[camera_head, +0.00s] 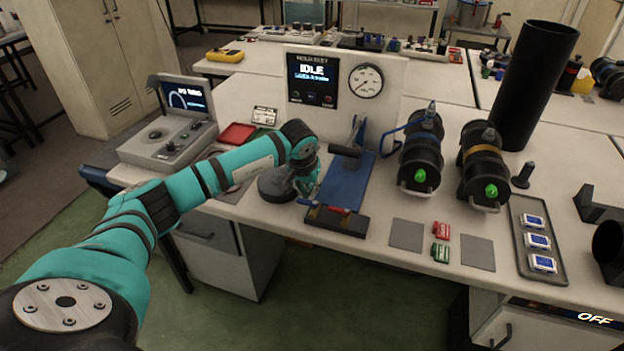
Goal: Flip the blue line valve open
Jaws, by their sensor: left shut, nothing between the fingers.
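A black cylinder with a blue band (421,150) lies on the bench right of centre, with a green tag on its near end. A blue hose (392,132) loops at its left, and a small blue fitting (431,112) stands on top. I cannot tell which part is the valve lever or its position. A blue plate fixture (345,183) with a black-handled lever stands left of the cylinder. My left gripper (306,190) is shut and empty, at the fixture's left edge above a dark round base; contact is unclear. My right gripper is out of view.
A similar cylinder with a yellow band (484,160) and a tall black tube (535,85) stand to the right. A gauge panel (340,85) reading IDLE stands behind. Red (441,231) and green (440,252) blocks lie in front, between bare grey pads.

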